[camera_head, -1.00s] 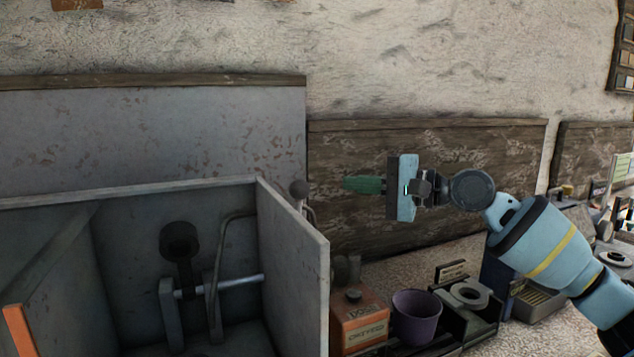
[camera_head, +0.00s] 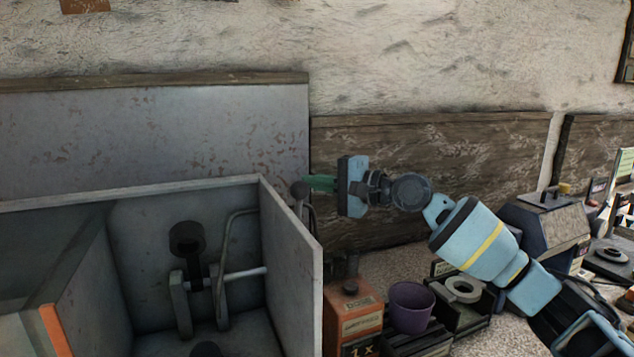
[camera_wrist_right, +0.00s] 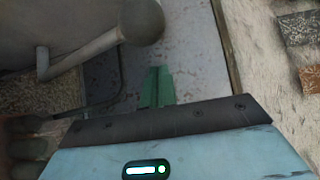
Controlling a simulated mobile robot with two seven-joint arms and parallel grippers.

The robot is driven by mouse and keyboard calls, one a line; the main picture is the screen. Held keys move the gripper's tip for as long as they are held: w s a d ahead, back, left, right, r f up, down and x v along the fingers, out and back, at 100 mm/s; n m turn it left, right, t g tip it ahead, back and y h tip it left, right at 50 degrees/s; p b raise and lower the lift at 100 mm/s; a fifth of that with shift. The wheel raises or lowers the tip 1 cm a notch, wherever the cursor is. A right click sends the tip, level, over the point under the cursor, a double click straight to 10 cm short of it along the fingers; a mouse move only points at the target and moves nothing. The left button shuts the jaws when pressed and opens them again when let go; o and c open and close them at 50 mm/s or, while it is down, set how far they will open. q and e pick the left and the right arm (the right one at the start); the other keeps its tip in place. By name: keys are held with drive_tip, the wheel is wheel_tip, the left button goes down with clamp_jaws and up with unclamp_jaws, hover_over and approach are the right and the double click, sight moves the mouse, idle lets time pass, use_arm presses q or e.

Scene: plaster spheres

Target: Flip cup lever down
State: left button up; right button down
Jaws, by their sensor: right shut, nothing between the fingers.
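A grey metal box (camera_head: 311,275) stands open at the left in the head view. Inside it, a dark round cup-like holder (camera_head: 187,240) sits on an arm by a horizontal rod (camera_head: 240,274). The lever's round knob (camera_head: 300,189) shows upright just outside the box's right wall; in the right wrist view the knob (camera_wrist_right: 142,22) and its rod are at the upper left. My right gripper (camera_head: 320,182) is shut and empty, its green fingers pointing left close to the knob. In the right wrist view the fingertips (camera_wrist_right: 157,86) are apart from it in the picture. My left gripper is out of view.
Right of the box on the bench stand an orange box (camera_head: 352,318), a purple cup (camera_head: 411,307) and a dark holder with a grey ring (camera_head: 463,290). A wooden board (camera_head: 440,150) runs along the wall behind my right arm.

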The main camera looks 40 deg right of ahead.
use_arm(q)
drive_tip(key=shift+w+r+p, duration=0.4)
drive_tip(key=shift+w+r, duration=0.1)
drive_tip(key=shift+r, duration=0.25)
use_arm(e)
drive_tip(key=shift+s+a+r, duration=0.1)
drive_tip(key=shift+s+a, duration=0.85)
drive_tip(key=shift+s, duration=0.25)
